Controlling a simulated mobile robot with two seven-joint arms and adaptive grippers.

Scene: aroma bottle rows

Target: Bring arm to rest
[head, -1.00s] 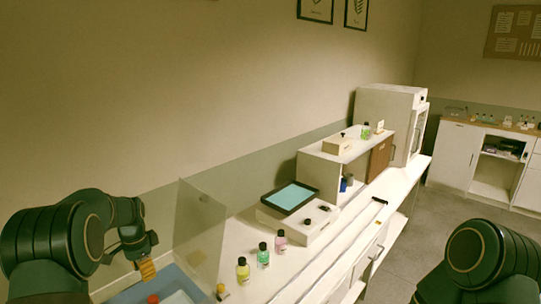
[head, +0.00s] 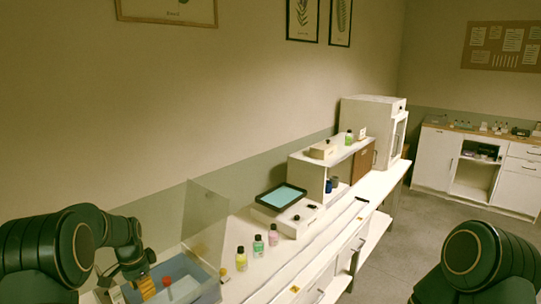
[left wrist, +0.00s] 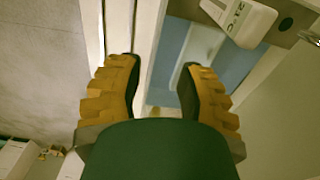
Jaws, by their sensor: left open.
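My left arm comes in from the left in the head view, bent, with its gripper (head: 146,286) low at the near end of the bench. The left wrist view shows the same gripper (left wrist: 160,84) with its two orange-padded fingers wide apart and nothing between them. Behind the fingers are a pale edge and a blue surface. My right arm (head: 475,255) shows at the lower right, but its gripper is out of view.
Yellow (head: 241,260), green (head: 258,246) and pink (head: 273,236) bottles stand in a row on the bench. A blue tray (head: 208,289) and a clear panel (head: 205,222) are close to my left gripper. Open floor (head: 430,235) lies right of the bench.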

